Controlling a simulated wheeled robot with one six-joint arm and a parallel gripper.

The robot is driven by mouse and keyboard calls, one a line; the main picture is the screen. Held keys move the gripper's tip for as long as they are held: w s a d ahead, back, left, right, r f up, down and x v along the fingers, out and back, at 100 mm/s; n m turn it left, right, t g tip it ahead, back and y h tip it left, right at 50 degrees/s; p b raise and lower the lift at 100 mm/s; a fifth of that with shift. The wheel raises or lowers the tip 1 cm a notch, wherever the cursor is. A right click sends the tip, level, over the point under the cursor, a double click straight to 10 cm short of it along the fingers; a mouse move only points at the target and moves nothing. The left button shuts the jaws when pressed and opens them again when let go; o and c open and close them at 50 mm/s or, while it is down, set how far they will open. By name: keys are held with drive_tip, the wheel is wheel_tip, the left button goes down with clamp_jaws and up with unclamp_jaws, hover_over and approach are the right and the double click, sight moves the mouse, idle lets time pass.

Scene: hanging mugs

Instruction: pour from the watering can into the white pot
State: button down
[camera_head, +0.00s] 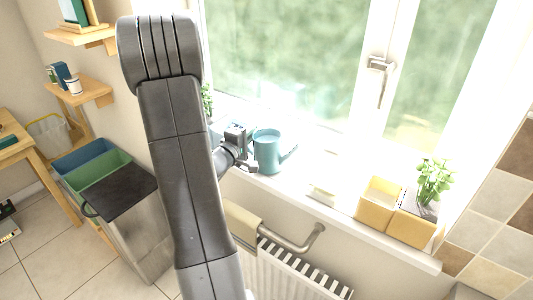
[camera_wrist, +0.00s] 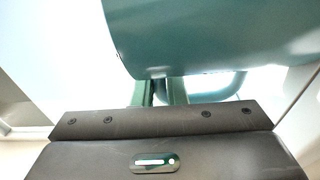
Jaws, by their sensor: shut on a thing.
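The teal watering can (camera_head: 267,154) is upright at the windowsill, its spout pointing right. My gripper (camera_head: 248,160) reaches it from the left, and its fingers are shut on the can's handle. In the wrist view the can's body (camera_wrist: 215,38) fills the upper part, with a curved handle part (camera_wrist: 215,88) below it near my fingers (camera_wrist: 160,92). I cannot tell whether the can touches the sill. I cannot clearly make out a white pot; the sill right of the can is washed out by light.
Two yellow boxes (camera_head: 380,198) and a leafy plant (camera_head: 434,181) stand on the sill at the right. A small pale object (camera_head: 322,193) lies near the sill's front edge. A radiator (camera_head: 290,270) with a towel rail is below. The window (camera_head: 290,60) is behind.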

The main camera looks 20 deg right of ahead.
drive_tip(key=shift+r, duration=0.2)
wheel_tip(320, 180, up, 5)
drive_tip(key=p, duration=0.5)
drive_tip(key=shift+f, duration=0.1)
